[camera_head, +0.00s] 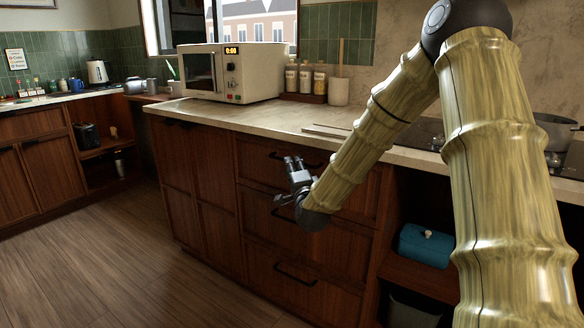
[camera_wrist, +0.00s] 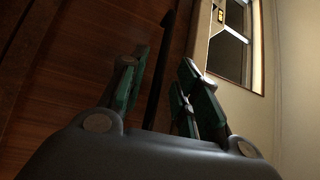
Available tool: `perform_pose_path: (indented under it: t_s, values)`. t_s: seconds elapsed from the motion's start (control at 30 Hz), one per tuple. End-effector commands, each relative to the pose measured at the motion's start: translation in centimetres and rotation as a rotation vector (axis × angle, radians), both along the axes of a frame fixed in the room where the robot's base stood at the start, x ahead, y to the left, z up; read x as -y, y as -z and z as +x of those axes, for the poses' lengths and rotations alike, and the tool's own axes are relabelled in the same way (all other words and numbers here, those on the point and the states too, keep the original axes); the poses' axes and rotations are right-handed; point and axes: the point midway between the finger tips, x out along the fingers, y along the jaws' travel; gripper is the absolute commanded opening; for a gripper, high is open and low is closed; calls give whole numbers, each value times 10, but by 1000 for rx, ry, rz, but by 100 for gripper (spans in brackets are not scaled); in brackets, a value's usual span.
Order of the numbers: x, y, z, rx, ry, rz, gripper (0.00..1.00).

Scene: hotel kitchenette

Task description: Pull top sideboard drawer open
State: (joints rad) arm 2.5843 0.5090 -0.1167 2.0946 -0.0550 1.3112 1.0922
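The wooden sideboard (camera_head: 216,185) has a column of drawers below its pale countertop. The top drawer (camera_head: 255,165) looks shut, its front flush with the cabinet. Its dark bar handle (camera_head: 314,165) is partly hidden behind my gripper (camera_head: 293,161) in the head view. In the wrist view, a black handle bar (camera_wrist: 159,75) passes between the fingers of my gripper (camera_wrist: 162,78). The fingers are apart, with gaps visible beside the bar. I cannot tell whether either finger touches it.
A microwave (camera_head: 231,72), several jars (camera_head: 306,79) and a utensil pot (camera_head: 339,92) stand on the countertop (camera_head: 270,117). A lower drawer handle (camera_head: 295,275) is below my arm. A teal box (camera_head: 427,246) sits on the open shelf at right. The wooden floor (camera_head: 100,265) at left is clear.

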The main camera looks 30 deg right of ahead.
Motion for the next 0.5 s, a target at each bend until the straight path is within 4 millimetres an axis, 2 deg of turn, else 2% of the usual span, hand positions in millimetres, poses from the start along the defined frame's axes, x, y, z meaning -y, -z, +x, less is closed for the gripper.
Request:
perform_pose_path:
  t_s: [0.2,0.5]
  values:
    - [8,-2,19,0,1,0,32]
    - [10,-3,24,-1,0,0,32]
